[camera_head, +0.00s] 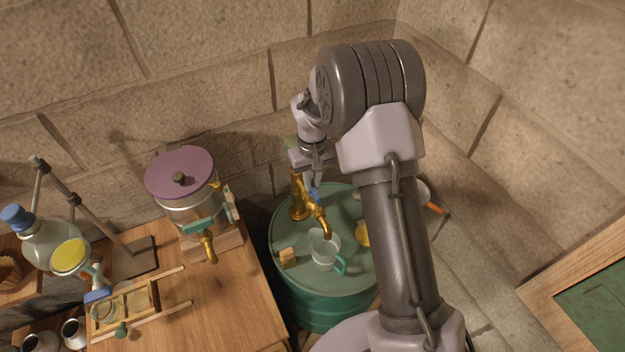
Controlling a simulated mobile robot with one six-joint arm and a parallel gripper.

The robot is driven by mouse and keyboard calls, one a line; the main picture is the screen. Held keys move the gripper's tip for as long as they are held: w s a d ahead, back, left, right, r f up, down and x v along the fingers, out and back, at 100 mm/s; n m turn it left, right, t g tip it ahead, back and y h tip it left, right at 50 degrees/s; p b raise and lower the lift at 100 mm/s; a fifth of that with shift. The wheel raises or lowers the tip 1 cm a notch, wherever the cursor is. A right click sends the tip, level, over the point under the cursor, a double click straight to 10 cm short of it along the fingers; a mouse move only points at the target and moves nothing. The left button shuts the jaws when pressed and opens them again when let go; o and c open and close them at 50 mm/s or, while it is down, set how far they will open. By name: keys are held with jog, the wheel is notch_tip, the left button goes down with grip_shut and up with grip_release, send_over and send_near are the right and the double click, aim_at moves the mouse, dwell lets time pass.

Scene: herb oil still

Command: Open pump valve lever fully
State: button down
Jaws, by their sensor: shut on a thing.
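A brass pump (298,205) with a curved spout stands on top of the green barrel (345,284). A small blue lever (314,194) shows at the top of the pump's spout. My gripper (314,184) reaches down from above and is shut on the blue lever. The fingertips are small here and partly cover the lever, so its exact angle is hard to tell. A clear cup with a teal handle (325,256) stands on the barrel below the spout.
A yellow block (288,257) and a yellow round thing (362,233) lie on the barrel, the latter partly behind my arm. Left, a wooden table (235,299) holds a purple-lidded metal vessel (180,172) with a brass tap. Stone walls stand close behind the pump.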

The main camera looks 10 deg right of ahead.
jog(key=shift+w+n, duration=0.1)
jog(key=shift+n, duration=0.6)
jog(key=c, duration=1.5)
grip_release()
jog(key=shift+o, duration=0.2)
jog(key=shift+r, duration=0.1)
notch_tip(320, 180, up, 17)
jog(key=p, duration=0.2)
jog(key=shift+r+p, duration=0.15)
jog(key=shift+p, duration=0.25)
